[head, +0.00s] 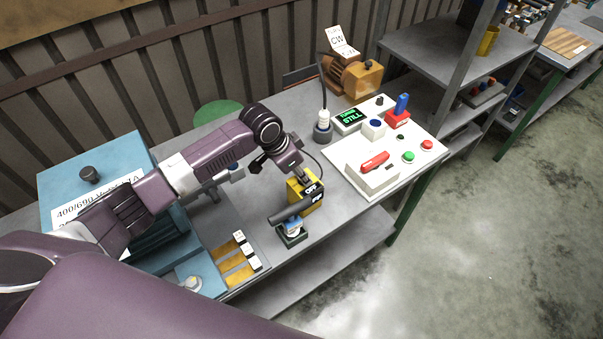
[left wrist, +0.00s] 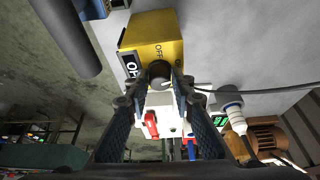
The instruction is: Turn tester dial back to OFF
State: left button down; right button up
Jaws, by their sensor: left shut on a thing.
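The tester is a yellow box (head: 297,192) on the grey bench, with a black label reading OFF on its side in the head view. In the left wrist view the yellow box (left wrist: 158,30) fills the upper middle, with OFF printed on the face beside its round black dial (left wrist: 159,71). My left gripper (head: 303,179) reaches down to the top of the tester. In the left wrist view its two fingers (left wrist: 160,82) are shut on the dial, one on each side. The dial's pointer and exact setting are hidden. My right gripper is not in view.
A dark grey cylinder (head: 290,210) lies close in front of the tester, above a small stand (head: 291,238). A white board (head: 345,181) with a red handle, buttons and a green display reading STILL (head: 351,117) stands to the right. A blue machine (head: 95,160) occupies the left.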

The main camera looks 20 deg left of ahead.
pick_arm(q)
jog(key=c, duration=1.7)
grip_release()
jog(key=shift+o, duration=0.2)
jog(key=v, duration=1.2)
